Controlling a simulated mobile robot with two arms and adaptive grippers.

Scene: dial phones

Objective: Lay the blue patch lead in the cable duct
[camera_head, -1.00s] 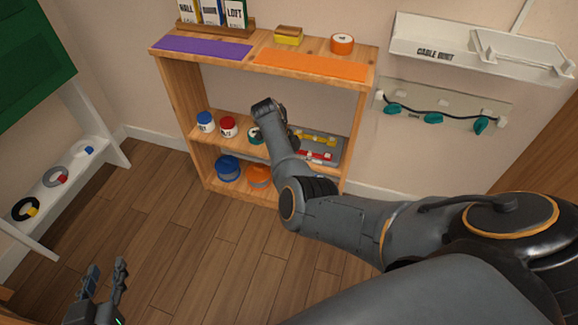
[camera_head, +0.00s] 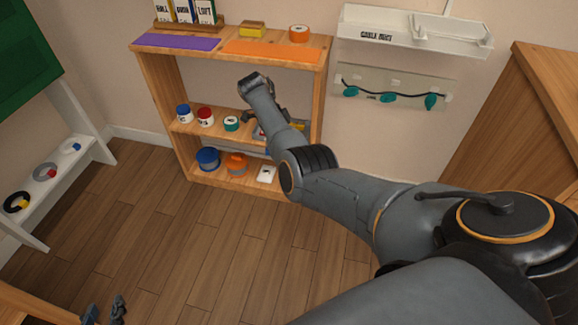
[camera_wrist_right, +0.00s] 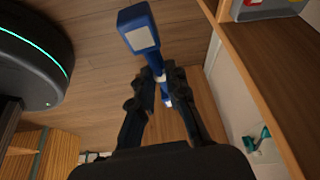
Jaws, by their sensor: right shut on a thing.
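The cable duct (camera_head: 425,46) is a white, open-topped, labelled trough on the wall, right of the shelf unit in the head view. My right gripper (camera_wrist_right: 160,80) is shut on the blue patch lead (camera_wrist_right: 140,24), a blue piece with a white patch and white band, in the right wrist view. The lead's larger end points away from my wrist, above the wooden floor. In the head view my right arm hides most of the gripper and the lead, in front of the shelf unit. My left gripper (camera_head: 104,310) is at the bottom left edge, fingers apart and empty, partly cut off.
The wooden shelf unit (camera_head: 160,95) bears jars, tape rolls and coloured mats. A strip with teal bulbs (camera_head: 390,97) hangs under the duct. A wooden cabinet (camera_head: 505,110) stands at right, a white bench (camera_head: 60,183) at left. Open floor (camera_head: 220,250) lies between.

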